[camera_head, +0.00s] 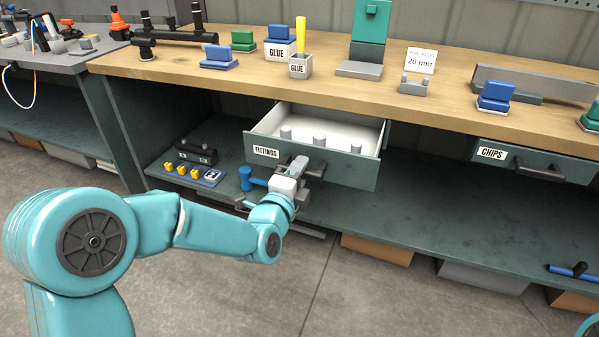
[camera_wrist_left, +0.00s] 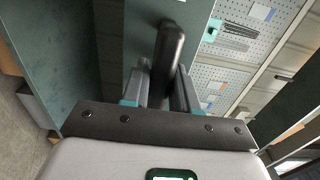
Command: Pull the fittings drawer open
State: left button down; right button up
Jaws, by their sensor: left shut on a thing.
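The fittings drawer (camera_head: 345,172) is a grey-green drawer under the wooden bench top, labelled FITTINGS. It stands pulled out, and its white inside shows several grey fittings (camera_head: 319,139). My left gripper (camera_head: 308,172) is at the drawer's front, shut on the dark drawer handle, which my gripper partly hides in the head view. In the left wrist view the dark handle (camera_wrist_left: 168,50) stands between the two fingers. My right gripper is not in view.
A closed drawer labelled CHIPS (camera_head: 535,160) is at the right. The bench top (camera_head: 345,95) holds glue boxes, clamps and a 20 mm sign. A lower shelf (camera_head: 420,220) carries a blue hammer (camera_head: 247,178) and small yellow parts. Open floor lies in front.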

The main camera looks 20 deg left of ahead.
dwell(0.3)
pick_arm(q)
jog(key=c, duration=1)
grip_release()
jog(key=shift+o, duration=0.2)
jog(key=s+b, duration=0.8)
jog(key=s, duration=0.8)
jog(key=shift+s+a+b, duration=0.15)
jog(key=shift+a+b, duration=0.15)
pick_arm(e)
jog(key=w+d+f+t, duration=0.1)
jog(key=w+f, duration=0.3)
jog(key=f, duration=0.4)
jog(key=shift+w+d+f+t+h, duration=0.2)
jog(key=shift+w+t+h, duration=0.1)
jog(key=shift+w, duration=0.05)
